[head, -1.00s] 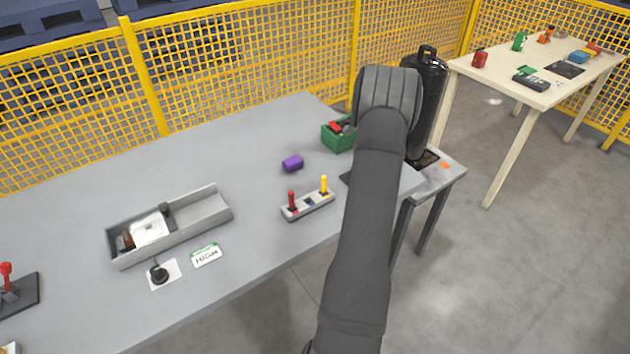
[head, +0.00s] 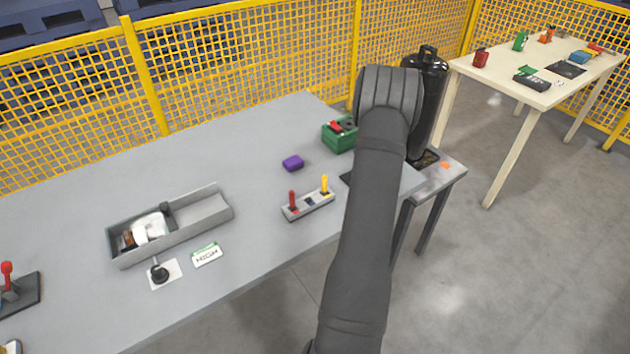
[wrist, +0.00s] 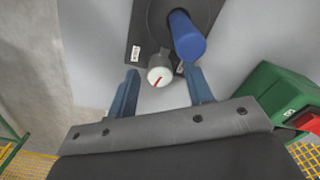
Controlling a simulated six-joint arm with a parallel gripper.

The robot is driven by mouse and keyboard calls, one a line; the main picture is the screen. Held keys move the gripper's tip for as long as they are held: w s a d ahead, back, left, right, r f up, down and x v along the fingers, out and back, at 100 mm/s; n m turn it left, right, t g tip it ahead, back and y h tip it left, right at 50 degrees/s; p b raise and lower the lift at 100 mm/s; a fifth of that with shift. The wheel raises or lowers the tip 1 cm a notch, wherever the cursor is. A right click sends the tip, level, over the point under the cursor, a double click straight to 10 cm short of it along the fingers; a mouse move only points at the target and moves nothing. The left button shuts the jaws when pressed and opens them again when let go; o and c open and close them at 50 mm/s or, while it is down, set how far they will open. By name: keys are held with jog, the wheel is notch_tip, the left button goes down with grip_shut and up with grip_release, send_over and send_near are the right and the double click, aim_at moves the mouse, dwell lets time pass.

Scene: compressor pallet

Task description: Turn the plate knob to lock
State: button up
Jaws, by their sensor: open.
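In the wrist view, a dark plate (wrist: 147,30) carries a grey knob (wrist: 160,72) with a white face and a red pointer line. A blue cylindrical handle (wrist: 187,36) stands on the plate beside the knob. My gripper (wrist: 162,84) is open, with one blue finger on each side of the knob and visible space between them. I cannot tell how far the fingertips are above the plate, or which pointer position means lock. In the head view, my arm hides the gripper and the knob; only a dark plate edge (head: 347,178) shows.
A green box (head: 338,139) with red and black parts stands close by; it also shows in the wrist view (wrist: 277,98).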

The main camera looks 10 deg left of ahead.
jog(key=n, duration=0.3)
notch_tip(320, 180, up, 17)
jog(key=s+a+f+n, duration=0.5)
jog(key=s+a+n, duration=0.2)
jog(key=s, duration=0.3)
jog(key=s+a+f+n, duration=0.5)
jog(key=s+a+n, duration=0.2)
jog(key=s, duration=0.3)
jog(key=shift+a+g, duration=0.4)
jog(key=shift+a, duration=0.4)
jog(key=w+d+r+m+t+h, duration=0.1)
jog(key=w+d+r+m+t, duration=0.2)
jog(key=w+d+r+m, duration=0.35)
jog(key=w+d+r+m+t, duration=0.25)
jog(key=w+d+m, duration=0.35)
jog(key=d+m, duration=0.3)
jog(key=shift+m, duration=0.55)
jog(key=x, duration=0.5)
jog(key=a+x, duration=0.1)
jog(key=x, duration=1.1)
jog(key=shift+a+f, duration=0.1)
jog(key=shift+a, duration=0.1)
